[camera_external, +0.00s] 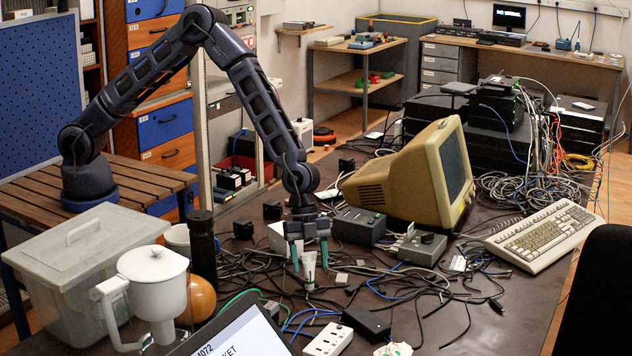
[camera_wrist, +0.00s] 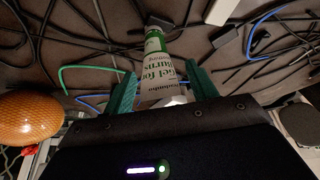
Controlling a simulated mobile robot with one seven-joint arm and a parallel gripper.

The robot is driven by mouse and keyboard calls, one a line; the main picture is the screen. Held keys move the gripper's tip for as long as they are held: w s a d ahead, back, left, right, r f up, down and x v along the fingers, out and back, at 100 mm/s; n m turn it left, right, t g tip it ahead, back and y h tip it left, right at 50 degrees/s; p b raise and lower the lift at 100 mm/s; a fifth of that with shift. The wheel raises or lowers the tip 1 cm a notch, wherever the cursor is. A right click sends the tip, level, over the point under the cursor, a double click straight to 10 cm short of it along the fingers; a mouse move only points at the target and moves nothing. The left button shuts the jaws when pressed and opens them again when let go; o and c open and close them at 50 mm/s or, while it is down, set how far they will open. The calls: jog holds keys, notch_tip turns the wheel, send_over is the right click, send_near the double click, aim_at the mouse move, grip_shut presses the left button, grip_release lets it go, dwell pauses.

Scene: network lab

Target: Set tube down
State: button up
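The tube is white with green bands and green lettering about gel for burns. It shows between my fingers in the wrist view (camera_wrist: 158,68) and stands roughly upright at the cable-strewn table in the external view (camera_external: 309,268). My gripper (camera_external: 310,264) points down over it. Its two green fingers, also seen in the wrist view (camera_wrist: 162,92), are spread on either side of the tube. A narrow gap shows between the fingers and the tube, so it does not look clamped. The tube's lower end seems to touch the table, though cables clutter that spot.
Loose cables cover the dark table (camera_external: 447,320) around the tube. A beige monitor (camera_external: 400,185), a grey box (camera_external: 358,227) and a keyboard (camera_external: 540,236) are to the right. A dark bottle (camera_external: 202,248), an orange ball (camera_external: 199,300) and a white jug (camera_external: 153,290) stand to the left.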

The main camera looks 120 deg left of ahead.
jog(key=shift+r, duration=0.1)
jog(key=v, duration=1.1)
jog(key=s+d+r+n+y, duration=0.2)
jog(key=s+d+r, duration=0.1)
jog(key=s+r, duration=0.9)
jog(key=s+d+r+n+y, duration=0.15)
jog(key=s+d+r, duration=0.25)
jog(key=s+r, duration=0.75)
jog(key=s+r+n, duration=0.2)
jog(key=s, duration=1.2)
jog(key=s+r+n+t, duration=0.1)
jog(key=s+r+n, duration=0.1)
jog(key=s, duration=1.3)
jog(key=shift+d+n, duration=0.2)
jog(key=shift+n, duration=0.55)
